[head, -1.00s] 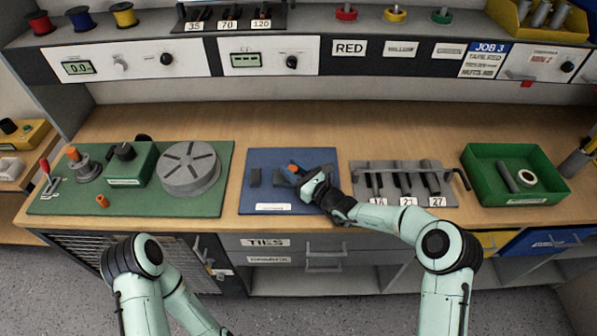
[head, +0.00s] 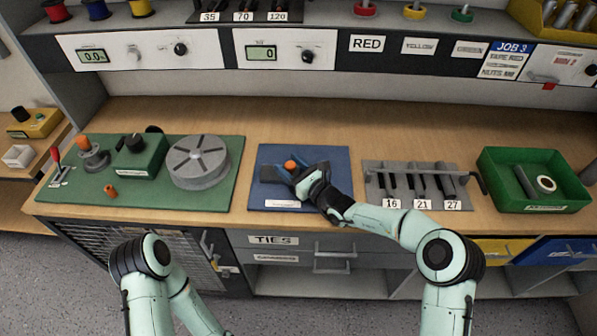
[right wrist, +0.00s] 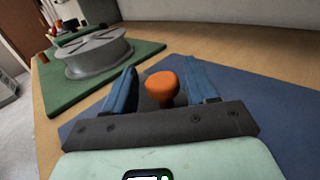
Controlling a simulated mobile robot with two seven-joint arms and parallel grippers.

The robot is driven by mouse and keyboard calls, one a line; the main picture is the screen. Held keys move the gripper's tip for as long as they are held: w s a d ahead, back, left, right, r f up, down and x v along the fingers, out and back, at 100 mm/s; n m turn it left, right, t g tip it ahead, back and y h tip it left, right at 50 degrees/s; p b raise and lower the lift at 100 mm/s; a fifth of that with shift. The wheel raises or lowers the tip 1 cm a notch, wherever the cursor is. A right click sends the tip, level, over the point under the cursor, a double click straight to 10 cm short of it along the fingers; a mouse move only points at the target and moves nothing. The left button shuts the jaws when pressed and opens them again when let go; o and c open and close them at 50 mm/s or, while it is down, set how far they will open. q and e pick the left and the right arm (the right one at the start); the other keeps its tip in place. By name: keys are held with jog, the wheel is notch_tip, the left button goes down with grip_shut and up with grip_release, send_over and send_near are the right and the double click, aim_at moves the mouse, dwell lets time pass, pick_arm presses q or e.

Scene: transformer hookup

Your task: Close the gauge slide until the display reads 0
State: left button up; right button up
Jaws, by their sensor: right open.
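The gauge slide's orange knob (head: 290,165) stands above the blue mat (head: 333,157) at the middle of the bench. A dark block (head: 267,174) lies just left of it, largely against my gripper in the picture. My right gripper (head: 289,175) is open, with one finger on either side of the knob. In the right wrist view the knob (right wrist: 162,88) stands between the two blue fingers (right wrist: 163,92), with gaps on both sides. The display (head: 262,53) on the middle panel reads 0. My left arm shows at the lower left; its gripper is out of view.
A green board (head: 215,204) with a grey slotted disc (head: 198,162) is left of the mat. A grey rack (head: 372,166) marked 16, 21 and 27 stands right, then a green tray (head: 545,208). Another display (head: 92,56) reads 0.0. The back bench strip is clear.

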jog(key=b+v, duration=0.1)
jog(key=v, duration=1.2)
jog(key=shift+r, duration=0.1)
dwell(0.5)
